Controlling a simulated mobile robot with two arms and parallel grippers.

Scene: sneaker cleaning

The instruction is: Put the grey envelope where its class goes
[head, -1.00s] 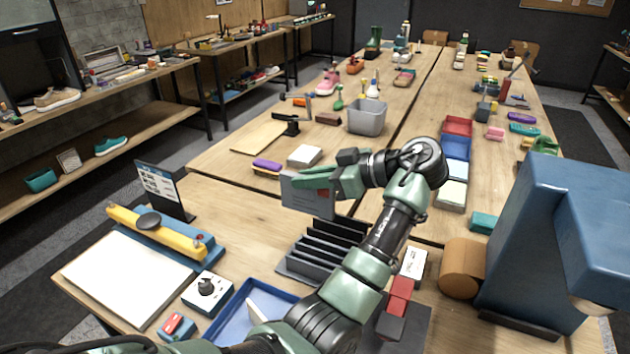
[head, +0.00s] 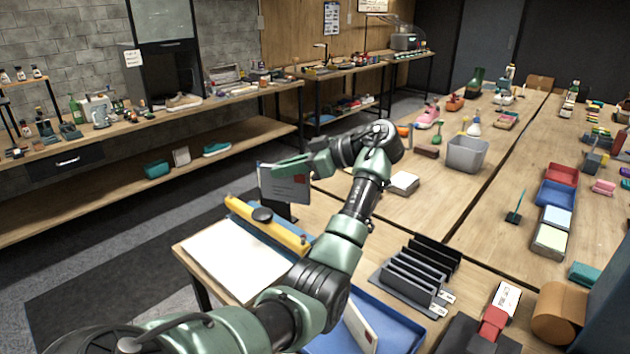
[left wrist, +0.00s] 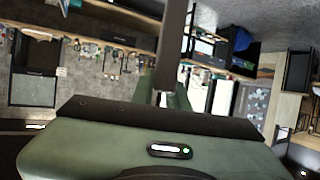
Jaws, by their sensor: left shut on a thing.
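My left gripper (head: 306,164) is shut on the grey envelope (head: 284,187) in the head view. The envelope hangs upright in the air, with a small red mark on its face. It is beyond the paper trimmer and left of the dark slotted rack (head: 408,282). The rack has several upright dividers and small white labels at its front, too small to read. In the left wrist view, the green gripper body fills the lower part, and a dark upright strip stands above it; I cannot tell if it is the envelope. My right gripper is not in view.
A blue tray (head: 408,333) holding a pale envelope (head: 359,324) lies before the rack. The trimmer (head: 232,262) with its yellow arm is at the table's left edge. A red-topped block (head: 492,322), a brown roll (head: 559,312) and a grey bin (head: 466,154) stand right and behind.

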